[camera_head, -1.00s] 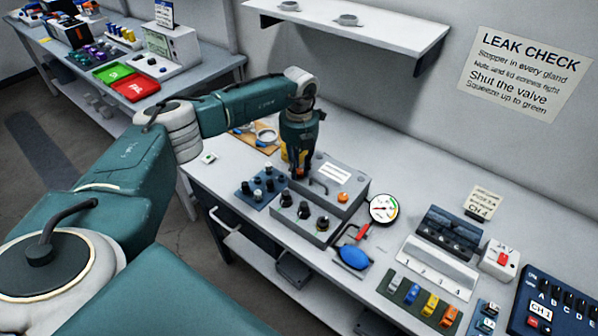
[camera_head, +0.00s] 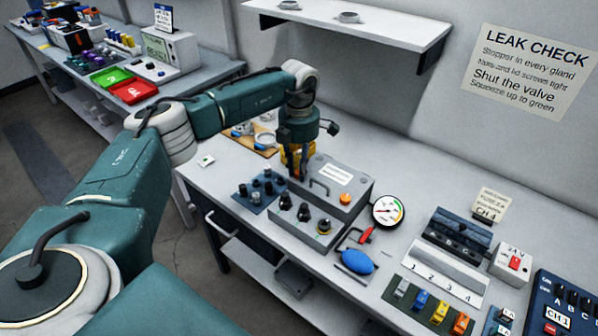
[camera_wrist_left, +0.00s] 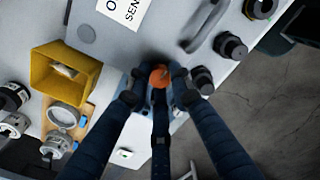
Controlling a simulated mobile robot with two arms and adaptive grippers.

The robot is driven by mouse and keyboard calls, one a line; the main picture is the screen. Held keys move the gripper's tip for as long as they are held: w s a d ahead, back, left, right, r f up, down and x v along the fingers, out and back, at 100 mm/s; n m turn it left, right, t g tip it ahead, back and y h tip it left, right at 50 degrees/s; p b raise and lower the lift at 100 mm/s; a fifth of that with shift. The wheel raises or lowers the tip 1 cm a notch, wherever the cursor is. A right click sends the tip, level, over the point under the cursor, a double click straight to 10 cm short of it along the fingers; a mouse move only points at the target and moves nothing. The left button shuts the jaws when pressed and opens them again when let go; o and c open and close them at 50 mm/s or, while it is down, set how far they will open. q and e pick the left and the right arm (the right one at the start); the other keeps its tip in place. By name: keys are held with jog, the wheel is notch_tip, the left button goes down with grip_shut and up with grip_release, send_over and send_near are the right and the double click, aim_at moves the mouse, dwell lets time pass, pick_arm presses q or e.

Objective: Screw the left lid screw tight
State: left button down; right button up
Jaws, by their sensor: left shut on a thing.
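The grey box (camera_head: 325,204) stands on the bench with a labelled lid (camera_head: 322,174) and a dark handle on top. My left gripper (camera_head: 294,176) points down at the lid's left end. In the left wrist view, the gripper (camera_wrist_left: 160,88) is shut on the orange left lid screw (camera_wrist_left: 160,75), its fingers on both sides of the head. The screw's shaft is hidden, so I cannot tell how deep it sits. The other orange lid screw (camera_head: 345,199) is at the lid's right end. My right gripper is not in view.
Black gland nuts (camera_head: 304,212) line the box front. A blue tray of dark stoppers (camera_head: 250,197) lies to the left. A round gauge (camera_head: 388,211), red valve lever (camera_head: 366,235) and blue bulb (camera_head: 357,261) are to the right. A yellow bin (camera_wrist_left: 62,75) stands close behind the gripper.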

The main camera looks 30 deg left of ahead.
pick_arm(q)
jog(key=m+b, duration=0.1)
jog(key=m, duration=0.2)
jog(key=shift+f+m, duration=0.1)
jog(key=shift+m, duration=0.3)
jog(key=m+b, duration=0.1)
jog(key=m, duration=0.3)
jog(key=shift+m, duration=0.3)
jog(key=m+b, duration=0.1)
jog(key=m, duration=0.3)
jog(key=shift+m+b, duration=0.3)
jog(key=shift+m, duration=2.2)
jog(key=c, duration=1.5)
grip_release()
jog(key=shift+c, duration=0.2)
